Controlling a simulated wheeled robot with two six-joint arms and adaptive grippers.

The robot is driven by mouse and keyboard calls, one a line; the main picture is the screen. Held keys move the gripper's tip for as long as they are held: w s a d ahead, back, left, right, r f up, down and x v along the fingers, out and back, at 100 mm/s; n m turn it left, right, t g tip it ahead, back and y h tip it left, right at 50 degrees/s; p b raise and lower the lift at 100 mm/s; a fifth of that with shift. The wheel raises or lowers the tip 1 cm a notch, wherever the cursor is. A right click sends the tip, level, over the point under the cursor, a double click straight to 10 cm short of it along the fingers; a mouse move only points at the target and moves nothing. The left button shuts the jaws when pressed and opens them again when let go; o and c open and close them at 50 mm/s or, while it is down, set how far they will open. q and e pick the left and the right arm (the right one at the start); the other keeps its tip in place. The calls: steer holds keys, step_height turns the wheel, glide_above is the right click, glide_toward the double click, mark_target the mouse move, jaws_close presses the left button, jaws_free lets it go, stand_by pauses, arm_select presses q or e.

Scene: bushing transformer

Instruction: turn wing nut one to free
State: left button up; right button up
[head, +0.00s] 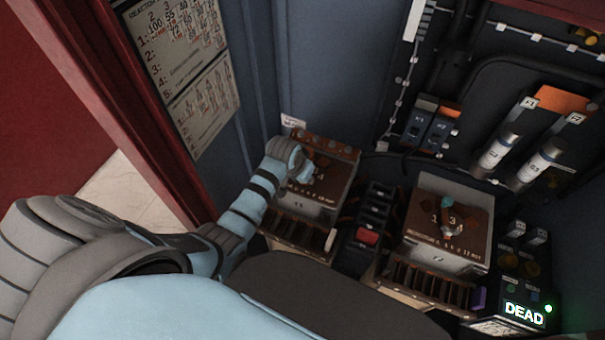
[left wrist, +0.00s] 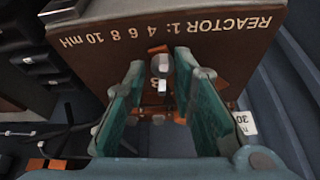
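The reactor 1 unit is a box with a brown top panel (left wrist: 175,35) whose printed label reads REACTOR 1: 4 6 8 10 mH. In the head view my left arm reaches to the top of the left unit (head: 335,185), and my wrist hides the fastener and fingertips. My right gripper is not in view.
A second similar unit (head: 465,245) stands to the right, with a teal piece (head: 447,202) on top. Between them is a dark block with a red part (head: 367,236). Two cylinders (head: 497,150) stand upper right. A sign reads DEAD (head: 524,311). Cabinet walls are close on the left.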

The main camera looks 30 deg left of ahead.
arm_select(q)
steer(key=shift+w+a, duration=0.1)
steer(key=shift+w, duration=0.25)
steer(key=v, duration=1.1)
steer(key=shift+s+r, duration=0.25)
steer(key=shift+r, duration=0.1)
